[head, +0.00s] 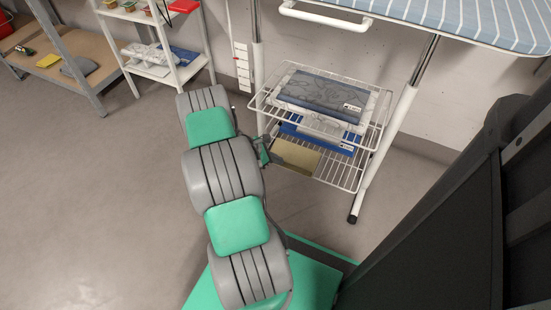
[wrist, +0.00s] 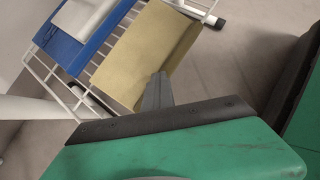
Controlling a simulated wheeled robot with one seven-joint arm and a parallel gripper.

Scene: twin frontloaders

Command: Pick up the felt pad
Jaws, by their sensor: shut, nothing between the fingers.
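A flat tan piece that looks like the felt pad (head: 296,157) lies on the lower wire shelf (head: 345,178) of the ironing-board stand. In the wrist view the pad (wrist: 150,48) fills the upper middle, beside a blue flat pack. My gripper (head: 265,152) is at the left side of that shelf in the head view. In the wrist view my gripper (wrist: 158,78) is shut and empty, its tips overlapping the pad's near edge. I cannot tell whether they touch it.
A blue pack (head: 318,137) lies behind the pad. The upper wire shelf (head: 375,135) holds flat packs close above. A white stand leg (head: 386,148) rises on the right. A white shelf unit (head: 150,70) stands at the back left. The left floor is clear.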

